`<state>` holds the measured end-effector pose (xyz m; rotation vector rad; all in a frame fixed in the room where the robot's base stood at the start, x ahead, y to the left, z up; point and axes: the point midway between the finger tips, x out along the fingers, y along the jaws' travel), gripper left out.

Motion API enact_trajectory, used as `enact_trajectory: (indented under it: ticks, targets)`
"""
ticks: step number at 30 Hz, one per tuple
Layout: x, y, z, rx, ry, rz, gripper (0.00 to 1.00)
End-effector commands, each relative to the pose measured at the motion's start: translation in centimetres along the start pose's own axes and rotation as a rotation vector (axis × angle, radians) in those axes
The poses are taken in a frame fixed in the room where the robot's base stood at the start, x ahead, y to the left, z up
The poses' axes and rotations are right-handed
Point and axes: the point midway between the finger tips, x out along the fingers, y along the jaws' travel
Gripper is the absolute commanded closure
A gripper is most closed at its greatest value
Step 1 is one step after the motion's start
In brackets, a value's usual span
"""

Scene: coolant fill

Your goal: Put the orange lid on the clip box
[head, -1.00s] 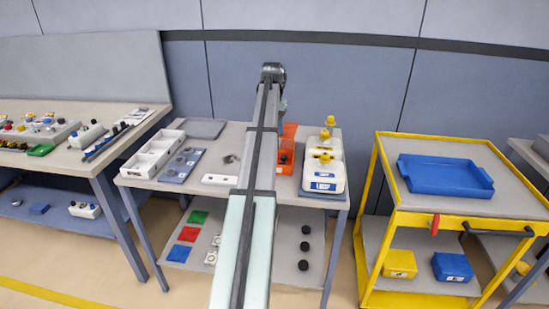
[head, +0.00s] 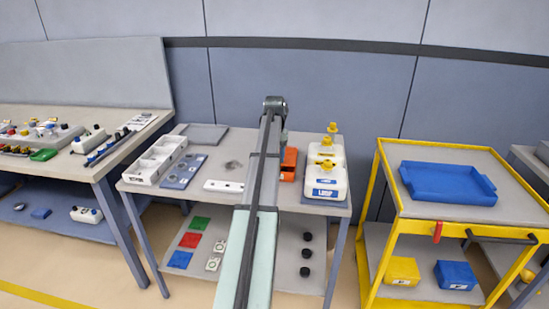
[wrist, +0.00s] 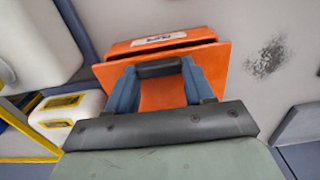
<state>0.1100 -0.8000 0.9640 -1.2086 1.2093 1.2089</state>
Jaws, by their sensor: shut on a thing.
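In the wrist view my gripper (wrist: 159,68) is shut on the orange lid (wrist: 213,66), with a dark bar between its fingertips. The orange clip box (wrist: 195,36) shows just beyond the lid, with a white label and a dark gap between the two. The lid overlaps the box in this view; I cannot tell whether they touch. In the head view the orange clip box (head: 288,174) stands on the table right of my arm, with orange directly above it. My arm hides the gripper there.
White jugs with yellow caps (head: 325,181) stand close to the right of the box. A white strip (head: 222,186), a blue-grey plate (head: 184,171) and a white divided tray (head: 156,161) lie to the left. A yellow cart (head: 448,218) stands further right.

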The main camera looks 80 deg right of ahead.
Motion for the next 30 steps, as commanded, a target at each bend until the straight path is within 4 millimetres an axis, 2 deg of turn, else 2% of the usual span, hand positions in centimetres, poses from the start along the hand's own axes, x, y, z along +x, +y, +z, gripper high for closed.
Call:
enact_trajectory:
  ticks: [3,28,29,30]
  targets:
    - [0.8,0.0,0.0,0.0,0.0,0.0,0.79]
    - [1.9,0.0,0.0,0.0,0.001,0.0,0.79]
    - [1.9,0.0,0.0,0.0,0.0,0.0,0.46]
    - [1.9,0.0,0.0,0.0,0.0,0.0,0.42]
